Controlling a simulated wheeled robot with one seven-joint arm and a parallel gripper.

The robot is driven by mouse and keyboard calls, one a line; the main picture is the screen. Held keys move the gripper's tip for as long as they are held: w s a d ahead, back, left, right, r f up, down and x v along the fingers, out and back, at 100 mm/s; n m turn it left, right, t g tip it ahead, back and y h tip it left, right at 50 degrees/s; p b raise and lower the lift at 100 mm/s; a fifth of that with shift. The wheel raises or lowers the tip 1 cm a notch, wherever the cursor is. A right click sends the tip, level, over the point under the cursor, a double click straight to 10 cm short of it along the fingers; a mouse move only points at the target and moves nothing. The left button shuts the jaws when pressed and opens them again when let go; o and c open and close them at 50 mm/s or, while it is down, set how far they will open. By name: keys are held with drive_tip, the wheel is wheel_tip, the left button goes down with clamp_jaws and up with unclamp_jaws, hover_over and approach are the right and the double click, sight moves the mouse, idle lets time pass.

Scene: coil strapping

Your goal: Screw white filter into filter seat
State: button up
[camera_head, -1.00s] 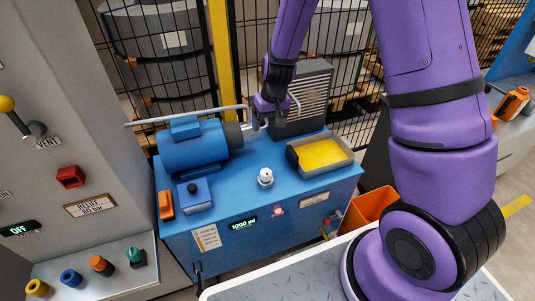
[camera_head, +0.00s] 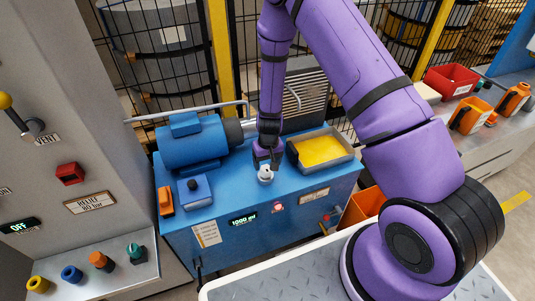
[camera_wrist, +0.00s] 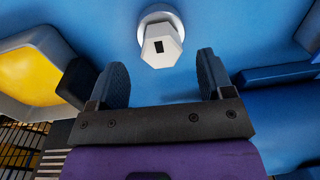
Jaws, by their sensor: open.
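The white filter (camera_head: 265,175) stands upright on the blue power unit's top, near its front edge. In the wrist view it is a white faceted piece (camera_wrist: 160,45) with a dark square mark on its end, on a round pale base (camera_wrist: 158,14). I take that base for the filter seat; how far the filter is screwed in cannot be told. My gripper (camera_head: 266,161) is just above and behind the filter, pointing down. In the wrist view my gripper (camera_wrist: 160,72) is open, its two dark fingers spread either side of the filter's near end, with no visible contact.
A grey tray with a yellow floor (camera_head: 320,150) is close right of my gripper. The blue motor (camera_head: 192,145) and a small blue box (camera_head: 194,191) stand left. A metal rail (camera_head: 190,113) runs behind. An orange bin (camera_head: 362,207) is at the right front.

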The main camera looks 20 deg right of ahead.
sight(266, 169)
drive_tip(key=shift+a+f, duration=0.15)
drive_tip(key=shift+f, duration=2.4)
drive_tip(key=c, duration=0.9)
drive_tip(key=o, duration=0.9)
drive_tip(key=shift+r, duration=0.1)
drive_tip(key=r, duration=0.9)
drive_tip(key=shift+d, duration=0.25)
drive_tip(key=shift+d+r, duration=0.15)
drive_tip(key=shift+r, duration=0.65)
